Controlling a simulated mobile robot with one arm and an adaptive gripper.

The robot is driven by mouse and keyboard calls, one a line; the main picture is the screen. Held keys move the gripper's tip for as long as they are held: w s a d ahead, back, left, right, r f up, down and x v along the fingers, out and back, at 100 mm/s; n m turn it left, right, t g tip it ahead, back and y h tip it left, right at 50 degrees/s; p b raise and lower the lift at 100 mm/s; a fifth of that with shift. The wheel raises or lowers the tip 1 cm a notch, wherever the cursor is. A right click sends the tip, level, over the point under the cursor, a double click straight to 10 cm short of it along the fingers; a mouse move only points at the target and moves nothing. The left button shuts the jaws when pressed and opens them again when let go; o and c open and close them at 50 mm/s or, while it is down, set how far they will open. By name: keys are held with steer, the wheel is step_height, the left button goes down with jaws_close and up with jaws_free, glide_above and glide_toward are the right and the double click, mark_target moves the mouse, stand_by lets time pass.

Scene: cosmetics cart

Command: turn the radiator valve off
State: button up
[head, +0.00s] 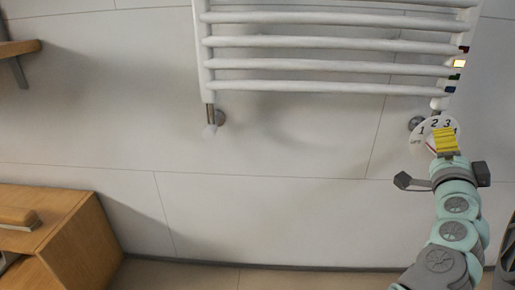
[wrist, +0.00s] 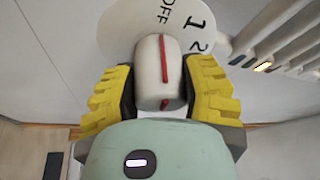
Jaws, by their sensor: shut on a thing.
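The radiator valve has a round white dial (head: 422,131) marked OFF, 1, 2 and 3 in the head view, below the right end of the radiator. In the wrist view the dial (wrist: 150,22) shows behind a white knob (wrist: 155,75) with a red line. In the head view my gripper (head: 445,142) covers the knob and part of the dial.
The white towel radiator (head: 325,88) hangs on the tiled wall above, with small coloured marks on its right post. A wooden cabinet (head: 75,245) stands at the lower left and a wooden shelf (head: 18,48) is at the upper left. The wall left of my arm is clear.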

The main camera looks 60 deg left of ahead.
steer(key=o, duration=1.2)
steer(key=shift+v, duration=6)
